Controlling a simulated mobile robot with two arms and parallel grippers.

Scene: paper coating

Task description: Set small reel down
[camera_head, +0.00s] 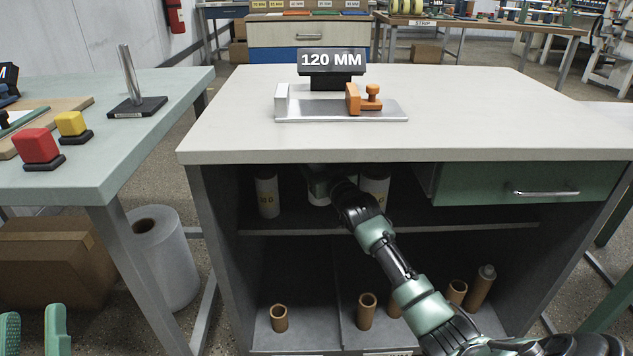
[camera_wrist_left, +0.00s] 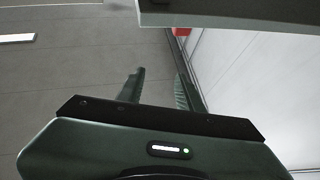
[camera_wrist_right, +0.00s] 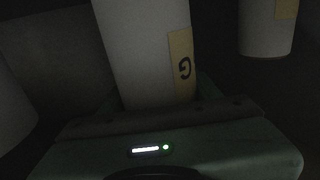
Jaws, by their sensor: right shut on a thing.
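The small reel (camera_wrist_right: 145,50) is a white roll with a tan label reading "G", seen close in the right wrist view. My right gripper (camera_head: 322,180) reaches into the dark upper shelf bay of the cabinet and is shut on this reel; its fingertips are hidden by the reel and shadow. In the head view only a white part of the reel (camera_head: 318,198) shows below the gripper. I cannot tell whether its base touches the shelf (camera_head: 300,231). My left gripper (camera_head: 32,332) is open and empty at the lower left; its parted fingers also show in the left wrist view (camera_wrist_left: 157,92).
White labelled rolls stand on the shelf at left (camera_head: 267,196) and right (camera_head: 376,188) of my right gripper. The worktop (camera_head: 230,125) overhangs the bay, and a green drawer (camera_head: 525,188) closes its right side. Brown cores (camera_head: 366,312) stand in the bottom compartments.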

